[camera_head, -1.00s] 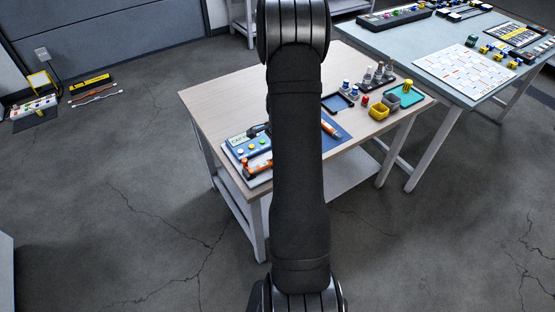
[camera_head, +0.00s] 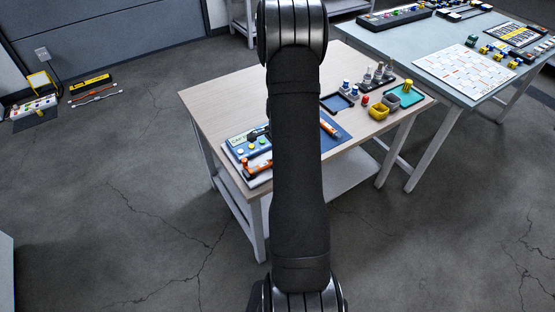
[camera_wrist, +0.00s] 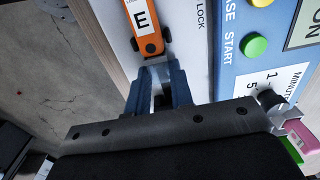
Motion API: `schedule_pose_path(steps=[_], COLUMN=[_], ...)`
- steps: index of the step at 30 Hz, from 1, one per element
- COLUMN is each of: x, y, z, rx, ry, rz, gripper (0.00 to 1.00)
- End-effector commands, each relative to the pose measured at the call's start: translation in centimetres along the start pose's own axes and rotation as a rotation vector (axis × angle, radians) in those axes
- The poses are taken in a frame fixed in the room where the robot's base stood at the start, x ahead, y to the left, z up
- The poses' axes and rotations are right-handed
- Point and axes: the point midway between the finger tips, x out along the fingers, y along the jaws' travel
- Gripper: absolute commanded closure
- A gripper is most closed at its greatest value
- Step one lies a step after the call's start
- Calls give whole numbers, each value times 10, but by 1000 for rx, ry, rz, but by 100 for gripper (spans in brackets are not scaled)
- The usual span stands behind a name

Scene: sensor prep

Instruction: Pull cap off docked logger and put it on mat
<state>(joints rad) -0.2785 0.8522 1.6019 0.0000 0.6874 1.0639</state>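The orange logger (camera_wrist: 143,28) with a white "E" label lies along the pale strip marked LOCK, beside a blue control panel (camera_wrist: 228,82). In the head view the orange logger (camera_head: 258,169) is at the near left corner of the table. My gripper (camera_wrist: 160,70) has its two blue fingers close together at the logger's end, with a narrow gap between them. A blue mat (camera_head: 341,137) lies on the table, partly behind my arm.
The panel has yellow and green buttons (camera_wrist: 254,46) and a black knob (camera_wrist: 268,98) near my gripper. The table's back left is clear.

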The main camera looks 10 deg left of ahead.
Motion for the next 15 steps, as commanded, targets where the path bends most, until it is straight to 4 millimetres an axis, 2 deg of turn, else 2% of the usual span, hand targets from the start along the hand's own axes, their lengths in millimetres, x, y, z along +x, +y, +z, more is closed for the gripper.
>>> schedule_pose_path(steps=[15], x=[0], y=[0], z=[-4], rx=[0], ry=[0], rz=[0], gripper=[92])
